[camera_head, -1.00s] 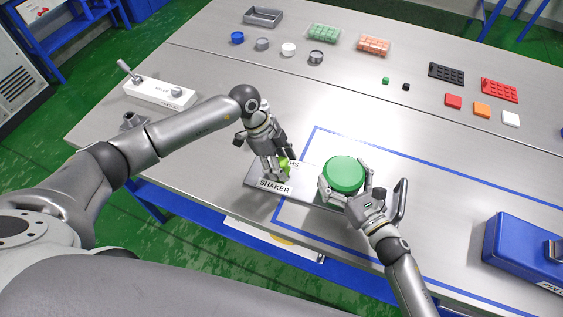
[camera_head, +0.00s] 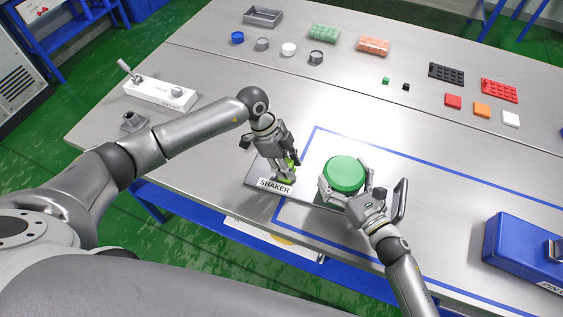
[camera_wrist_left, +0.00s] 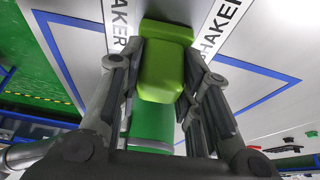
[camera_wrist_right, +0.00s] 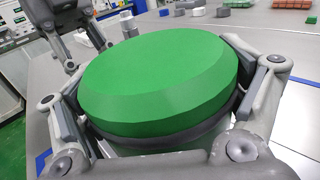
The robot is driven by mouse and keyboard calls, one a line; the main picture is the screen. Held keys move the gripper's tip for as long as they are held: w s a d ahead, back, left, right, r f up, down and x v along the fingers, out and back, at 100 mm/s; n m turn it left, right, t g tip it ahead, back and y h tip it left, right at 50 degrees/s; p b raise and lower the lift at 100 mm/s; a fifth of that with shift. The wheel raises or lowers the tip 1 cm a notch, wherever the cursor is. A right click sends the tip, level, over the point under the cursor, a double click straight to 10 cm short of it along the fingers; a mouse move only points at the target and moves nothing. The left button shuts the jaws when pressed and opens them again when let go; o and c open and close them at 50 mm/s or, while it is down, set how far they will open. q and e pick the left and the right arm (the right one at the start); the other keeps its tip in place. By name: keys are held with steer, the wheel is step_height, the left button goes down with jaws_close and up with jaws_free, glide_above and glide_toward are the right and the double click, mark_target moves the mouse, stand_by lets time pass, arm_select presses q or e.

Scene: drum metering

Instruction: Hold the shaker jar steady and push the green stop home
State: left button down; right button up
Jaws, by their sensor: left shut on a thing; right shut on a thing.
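The shaker jar with its round green lid (camera_head: 344,173) stands on the right part of the plate labelled SHAKER (camera_head: 274,187). My right gripper (camera_head: 350,192) is shut around the jar; the right wrist view shows its fingers on both sides just below the lid (camera_wrist_right: 160,75). The light green stop (camera_wrist_left: 165,65) is between the fingers of my left gripper (camera_wrist_left: 163,75), which is shut on it. In the head view the stop (camera_head: 289,172) is low over the plate, left of the jar and partly hidden by the fingers. I cannot tell how the stop meets the plate.
A metal handle (camera_head: 400,200) stands right of the jar. A blue box (camera_head: 510,252) sits at the right table edge. A white valve block (camera_head: 158,93) is at the left. Caps, trays and small blocks lie further back. The table behind the jar is clear.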

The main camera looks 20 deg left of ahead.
mark_target(292, 164)
arm_select(q)
steer(key=d, duration=0.6)
steer(key=shift+s, duration=0.1)
arm_select(e)
steer(key=shift+a, duration=0.1)
arm_select(q)
steer(key=c, duration=1)
jaws_free()
steer(key=shift+c, duration=0.2)
steer(key=shift+a, duration=0.1)
steer(key=shift+r, duration=0.2)
steer(key=v, duration=1.1)
steer(key=shift+a+r, duration=0.25)
